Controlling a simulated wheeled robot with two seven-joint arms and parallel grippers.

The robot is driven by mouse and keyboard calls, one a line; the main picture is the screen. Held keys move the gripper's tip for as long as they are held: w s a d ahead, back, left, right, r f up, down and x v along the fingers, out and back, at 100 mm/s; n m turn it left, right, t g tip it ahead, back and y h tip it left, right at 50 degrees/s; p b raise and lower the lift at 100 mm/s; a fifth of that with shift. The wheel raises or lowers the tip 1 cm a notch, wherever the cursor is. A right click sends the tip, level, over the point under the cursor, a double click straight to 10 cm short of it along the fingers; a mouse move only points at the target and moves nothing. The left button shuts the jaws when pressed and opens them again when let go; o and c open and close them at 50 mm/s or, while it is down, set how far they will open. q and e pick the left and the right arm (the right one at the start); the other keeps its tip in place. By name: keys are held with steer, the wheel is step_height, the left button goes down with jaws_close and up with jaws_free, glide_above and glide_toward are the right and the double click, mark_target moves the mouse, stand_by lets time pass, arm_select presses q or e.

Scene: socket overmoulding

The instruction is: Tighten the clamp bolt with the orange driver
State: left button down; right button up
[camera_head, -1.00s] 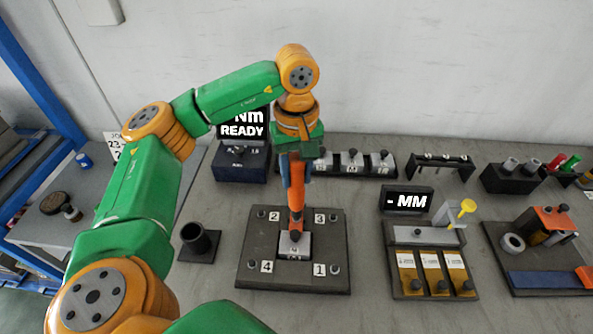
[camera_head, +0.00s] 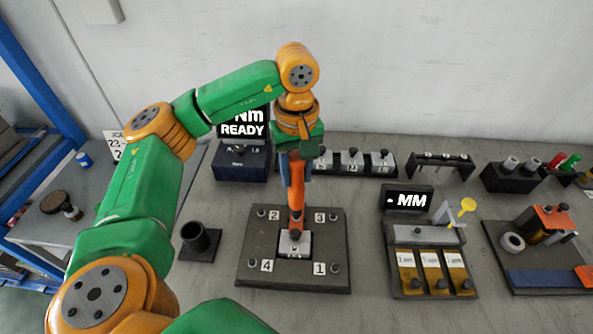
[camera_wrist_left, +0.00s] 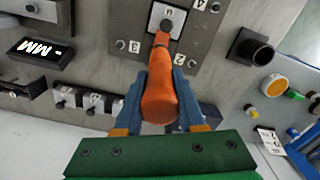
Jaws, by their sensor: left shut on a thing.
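The orange driver (camera_wrist_left: 160,85) is held in my left gripper (camera_wrist_left: 158,98), whose blue fingers close on either side of its handle. In the head view the driver (camera_head: 296,215) stands about upright, my left gripper (camera_head: 296,172) above it. Its lower end is at the bolt on the light clamp block (camera_head: 290,250) in the middle of the dark plate (camera_head: 255,245). Whether the tip is fully seated cannot be told. The plate has corner bolts labelled 1, 2, 3 and 4. My right gripper is not in view.
A display reading Nm READY (camera_head: 242,128) stands behind the plate. A black cup holder (camera_head: 198,240) is left of it. A gauge station with an MM display (camera_head: 408,200) and an orange-topped fixture (camera_head: 556,218) are to the right. Labelled blocks (camera_head: 352,162) line the back.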

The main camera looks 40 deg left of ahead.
arm_select(q)
steer(key=shift+f+b, duration=0.7)
steer(key=shift+f, duration=0.15)
stand_by(1.0)
steer(key=shift+s+f+b, duration=0.2)
steer(key=shift+f+b, duration=0.15)
steer(key=shift+f, duration=0.05)
stand_by(1.3)
steer(key=shift+w+r+p, duration=0.2)
steer(key=shift+r+p, duration=0.8)
steer(key=shift+r, duration=0.1)
steer(key=shift+r+p, duration=1.2)
steer(key=shift+r, duration=0.3)
steer(key=shift+f, duration=0.1)
